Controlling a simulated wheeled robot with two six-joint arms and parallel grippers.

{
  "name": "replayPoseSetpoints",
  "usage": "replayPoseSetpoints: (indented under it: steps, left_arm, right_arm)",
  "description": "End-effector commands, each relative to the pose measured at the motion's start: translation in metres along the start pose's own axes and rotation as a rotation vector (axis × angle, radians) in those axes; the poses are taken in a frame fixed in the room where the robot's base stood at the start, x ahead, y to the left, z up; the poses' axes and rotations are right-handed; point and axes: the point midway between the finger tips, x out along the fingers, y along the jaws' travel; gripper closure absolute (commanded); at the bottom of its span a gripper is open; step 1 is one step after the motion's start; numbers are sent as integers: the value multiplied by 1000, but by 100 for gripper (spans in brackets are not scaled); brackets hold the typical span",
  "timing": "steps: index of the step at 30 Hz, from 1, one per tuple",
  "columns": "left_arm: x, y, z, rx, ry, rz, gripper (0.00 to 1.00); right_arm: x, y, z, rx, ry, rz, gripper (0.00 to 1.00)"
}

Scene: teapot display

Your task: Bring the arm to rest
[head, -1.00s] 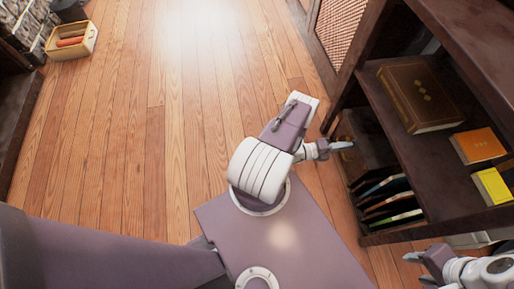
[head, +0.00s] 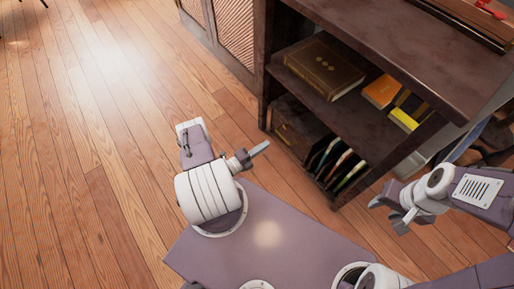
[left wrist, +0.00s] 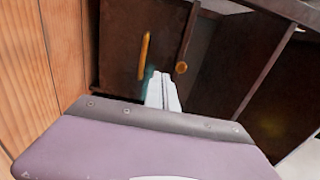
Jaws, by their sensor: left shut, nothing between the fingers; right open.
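My left gripper (head: 259,149) is folded close above my base in the head view, its fingers shut with nothing between them. It points to the right, towards the dark shelf unit. In the left wrist view its closed fingertips (left wrist: 163,92) are in front of a dark wooden panel. My right gripper (head: 389,212) is at the right of the head view, open and empty, with its fingers pointing left. It is in front of the lower part of the shelf unit.
A dark wooden shelf unit (head: 372,135) stands at the right. It holds a large brown book (head: 324,67), an orange book (head: 381,90), a yellow book (head: 404,119) and several thin upright books (head: 333,163) below. The wooden floor (head: 90,150) at the left is clear.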

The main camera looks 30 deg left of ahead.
Motion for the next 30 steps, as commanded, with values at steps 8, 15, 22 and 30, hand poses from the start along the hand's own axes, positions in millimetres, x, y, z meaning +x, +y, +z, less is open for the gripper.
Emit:
replayPoseSetpoints:
  steps: [8,15,22,30]
  left_arm:
    - [-25,1,-1,0,1,1,100]
    - [-25,1,-1,0,2,1,100]
    - [-15,-22,-8,86,122,14,100]
    - [-6,-152,-96,805,1012,-37,100]
  right_arm:
    - [-7,0,0,0,-1,0,56]
    - [-7,0,0,0,-1,0,56]
    - [-15,0,-1,0,-1,0,56]
    - [-55,-1,-6,0,0,0,56]
